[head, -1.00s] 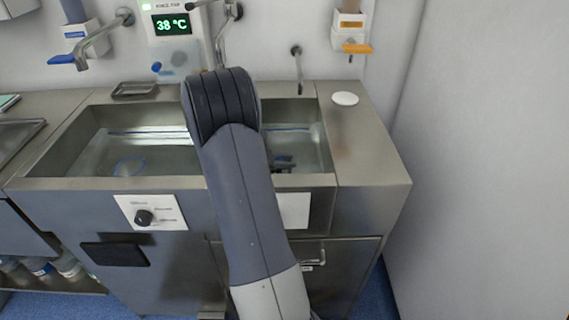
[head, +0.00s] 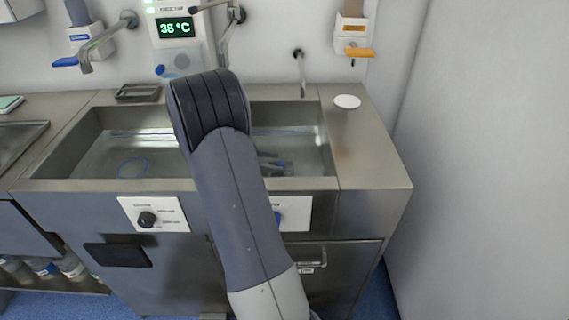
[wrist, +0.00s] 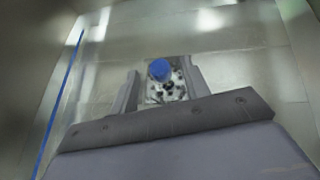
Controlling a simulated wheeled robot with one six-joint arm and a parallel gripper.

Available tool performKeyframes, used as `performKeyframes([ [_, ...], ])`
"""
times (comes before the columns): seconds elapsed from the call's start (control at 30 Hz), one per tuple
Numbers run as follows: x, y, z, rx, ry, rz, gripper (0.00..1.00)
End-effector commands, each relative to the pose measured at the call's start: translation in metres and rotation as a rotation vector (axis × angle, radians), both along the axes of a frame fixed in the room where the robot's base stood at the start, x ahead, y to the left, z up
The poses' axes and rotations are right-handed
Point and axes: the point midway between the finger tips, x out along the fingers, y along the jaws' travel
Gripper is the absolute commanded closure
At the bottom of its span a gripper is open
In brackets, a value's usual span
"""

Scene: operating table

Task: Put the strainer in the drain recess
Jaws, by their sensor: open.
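The strainer (wrist: 165,92) shows in the wrist view as a perforated light metal piece with a blue knob (wrist: 160,69). It lies between the two fingers of my gripper (wrist: 163,84), which is open around it with narrow gaps at the sides. In the head view my gripper (head: 272,161) is low in the right part of the sink basin, with a bit of blue beside it. A thin blue ring (head: 132,167) shows in the left part of the basin; I cannot tell whether it marks the drain recess. My arm hides the basin's middle.
The steel basin (head: 75,141) has raised walls around my gripper and seems to hold water. Taps (head: 301,72) hang over the back edge. A small tray (head: 138,93) sits at the back left.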

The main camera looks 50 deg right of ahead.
Motion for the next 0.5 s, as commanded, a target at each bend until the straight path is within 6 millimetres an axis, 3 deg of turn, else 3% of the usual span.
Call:
performKeyframes([
  [0.2,0.024,0.032,0.023,0.000,-0.002,0.004,0.56],
  [0.5,0.036,0.048,0.034,0.001,-0.001,0.001,0.56],
])
